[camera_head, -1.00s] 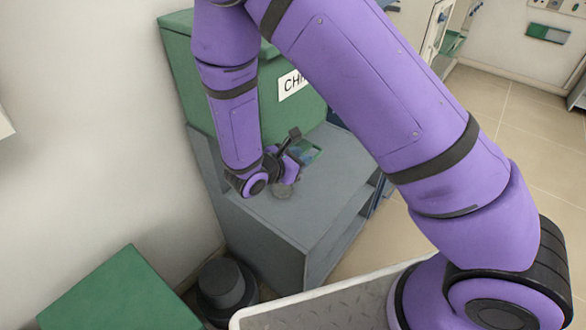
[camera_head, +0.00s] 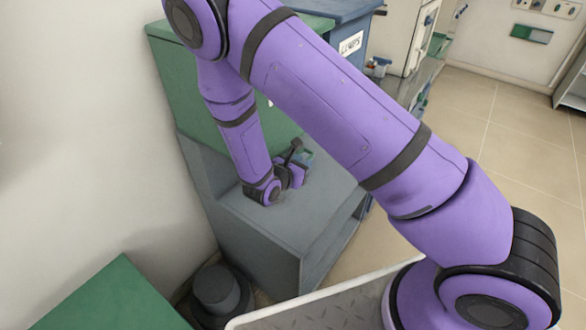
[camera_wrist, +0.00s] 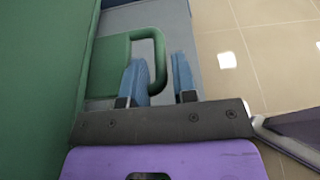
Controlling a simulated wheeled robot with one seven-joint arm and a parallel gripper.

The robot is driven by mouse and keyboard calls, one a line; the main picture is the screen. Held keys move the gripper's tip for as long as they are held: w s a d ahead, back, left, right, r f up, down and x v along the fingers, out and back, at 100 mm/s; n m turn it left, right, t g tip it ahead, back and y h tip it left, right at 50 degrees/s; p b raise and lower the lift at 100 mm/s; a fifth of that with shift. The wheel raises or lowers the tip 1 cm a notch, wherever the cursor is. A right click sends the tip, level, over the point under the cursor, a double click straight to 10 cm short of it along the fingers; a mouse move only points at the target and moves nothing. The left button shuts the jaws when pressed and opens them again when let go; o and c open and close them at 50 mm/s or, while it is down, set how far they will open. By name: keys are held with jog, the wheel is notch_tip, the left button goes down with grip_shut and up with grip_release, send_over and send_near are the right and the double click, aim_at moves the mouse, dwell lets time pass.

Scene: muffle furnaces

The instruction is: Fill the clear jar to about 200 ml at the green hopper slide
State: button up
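The green hopper (camera_head: 185,100) stands on a grey stand behind my arm, and my arm covers most of its label. Its green slide (camera_wrist: 108,68) has a looped handle (camera_wrist: 158,50), seen in the wrist view. My gripper (camera_wrist: 160,78) is open, with its two blue fingers apart on either side of the handle's outer bar. I cannot tell whether they touch it. In the head view my gripper (camera_head: 297,158) is small beside the hopper's lower front, with a bit of green showing behind it. I cannot make out the clear jar in either current view.
The grey stand's top (camera_head: 325,190) looks bare to the right of my gripper. A blue bin (camera_head: 345,22) stands behind the hopper. A green box (camera_head: 110,300) and a dark round object (camera_head: 217,290) are at lower left. Open tiled floor (camera_head: 490,150) lies to the right.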

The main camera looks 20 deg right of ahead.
jog(key=shift+x, duration=1.25)
grip_shut()
jog(key=shift+s+d, duration=0.5)
jog(key=shift+s, duration=0.2)
jog(key=shift+s+d, duration=0.4)
jog(key=shift+s, duration=0.15)
dwell(5.1)
